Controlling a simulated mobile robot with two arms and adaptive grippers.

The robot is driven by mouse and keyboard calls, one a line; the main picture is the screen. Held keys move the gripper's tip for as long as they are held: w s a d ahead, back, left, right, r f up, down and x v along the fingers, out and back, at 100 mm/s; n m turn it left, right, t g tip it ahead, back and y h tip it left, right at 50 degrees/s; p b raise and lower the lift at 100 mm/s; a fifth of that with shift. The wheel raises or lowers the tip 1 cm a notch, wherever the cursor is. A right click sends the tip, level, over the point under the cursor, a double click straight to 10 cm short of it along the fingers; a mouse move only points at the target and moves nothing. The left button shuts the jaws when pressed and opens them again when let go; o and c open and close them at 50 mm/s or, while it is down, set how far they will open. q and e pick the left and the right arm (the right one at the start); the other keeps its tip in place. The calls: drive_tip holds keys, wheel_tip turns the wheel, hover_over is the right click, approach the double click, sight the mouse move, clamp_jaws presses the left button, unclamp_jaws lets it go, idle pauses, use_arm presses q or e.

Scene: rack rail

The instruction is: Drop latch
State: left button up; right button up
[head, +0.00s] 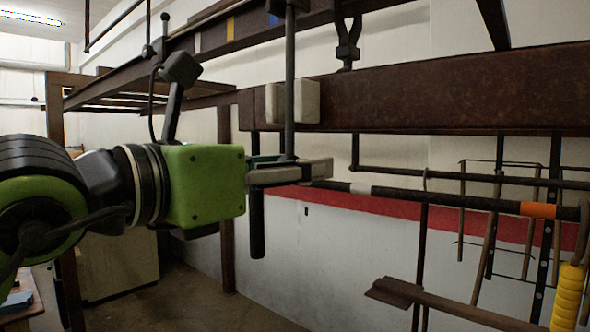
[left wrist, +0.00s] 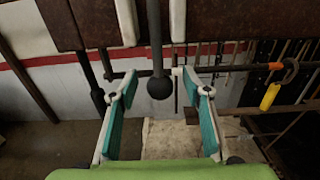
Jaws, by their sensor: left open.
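My left gripper (head: 290,172) reaches in from the left at the height of the horizontal dark rail (head: 440,198). Its teal-padded fingers are apart in the left wrist view (left wrist: 159,100). A dark vertical rod (head: 290,80) hangs from above and meets the gripper area in the head view. In the left wrist view a dark rod ending in a round knob (left wrist: 159,87) shows between the fingertips, with visible space on both sides. I cannot tell which part is the latch. My right gripper is not in view.
A rusty brown beam (head: 440,90) runs across above, with a pale block (head: 293,102) on it. A yellow grip (head: 567,298) hangs at the right. The rail has an orange band (head: 538,210). Dark upright bars stand behind it. The floor (head: 190,290) at lower left is mostly open.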

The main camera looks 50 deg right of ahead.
use_arm(q)
drive_tip(key=a+b, duration=0.3)
drive_tip(key=a, duration=0.3)
drive_tip(key=shift+s+a, duration=0.15)
drive_tip(key=shift+a, duration=0.05)
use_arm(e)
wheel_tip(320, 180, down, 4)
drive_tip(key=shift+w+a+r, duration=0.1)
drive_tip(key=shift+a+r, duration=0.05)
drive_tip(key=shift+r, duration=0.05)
